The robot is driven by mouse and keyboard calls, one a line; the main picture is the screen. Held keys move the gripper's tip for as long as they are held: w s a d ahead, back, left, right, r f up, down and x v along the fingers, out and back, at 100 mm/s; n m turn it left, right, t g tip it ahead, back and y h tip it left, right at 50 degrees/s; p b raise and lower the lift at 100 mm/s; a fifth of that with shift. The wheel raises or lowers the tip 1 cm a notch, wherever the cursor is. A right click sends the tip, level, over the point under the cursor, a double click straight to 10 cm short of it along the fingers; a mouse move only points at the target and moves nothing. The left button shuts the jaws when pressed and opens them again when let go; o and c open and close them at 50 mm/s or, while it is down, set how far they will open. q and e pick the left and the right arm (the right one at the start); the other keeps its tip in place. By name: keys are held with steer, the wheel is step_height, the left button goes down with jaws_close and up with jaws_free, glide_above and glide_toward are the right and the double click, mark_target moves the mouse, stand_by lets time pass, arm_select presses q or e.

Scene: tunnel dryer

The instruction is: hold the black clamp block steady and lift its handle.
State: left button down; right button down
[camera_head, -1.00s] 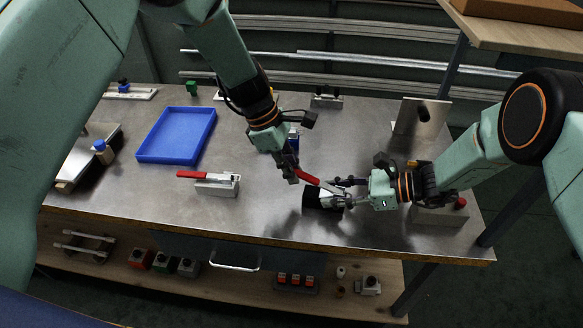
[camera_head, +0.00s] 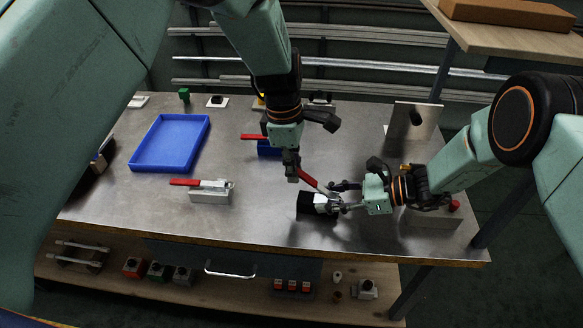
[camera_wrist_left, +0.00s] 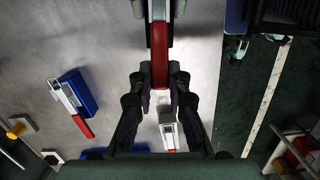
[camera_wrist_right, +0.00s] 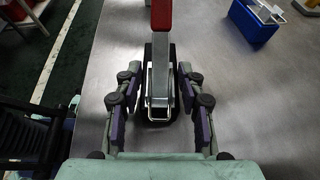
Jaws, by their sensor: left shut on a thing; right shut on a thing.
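The black clamp block (camera_head: 305,203) is near the front right of the metal table, with a metal clamp on it. Its red handle (camera_head: 309,180) slants up to the left. My left gripper (camera_head: 294,174) is shut on the handle from above; in the left wrist view the handle (camera_wrist_left: 160,50) runs between the fingers (camera_wrist_left: 160,76). My right gripper (camera_head: 338,198) is shut on the block from the right. In the right wrist view the black block (camera_wrist_right: 150,112) sits between the fingers, and the red handle (camera_wrist_right: 162,14) stands up beyond. The gripped faces are partly hidden by the fingers.
A grey clamp block with a red handle (camera_head: 210,194) stands to the left. A blue block with a red-handled clamp (camera_head: 268,150) is behind my left gripper. An empty blue tray (camera_head: 170,142) lies at the back left. The table's front edge is close.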

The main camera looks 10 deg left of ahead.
arm_select(q)
steer(key=c, duration=1.3)
jaws_free()
steer(key=shift+o, duration=0.2)
step_height(320, 180, up, 12)
steer(key=a, duration=0.1)
steer(key=shift+a, duration=0.2)
steer(key=shift+c, duration=0.4)
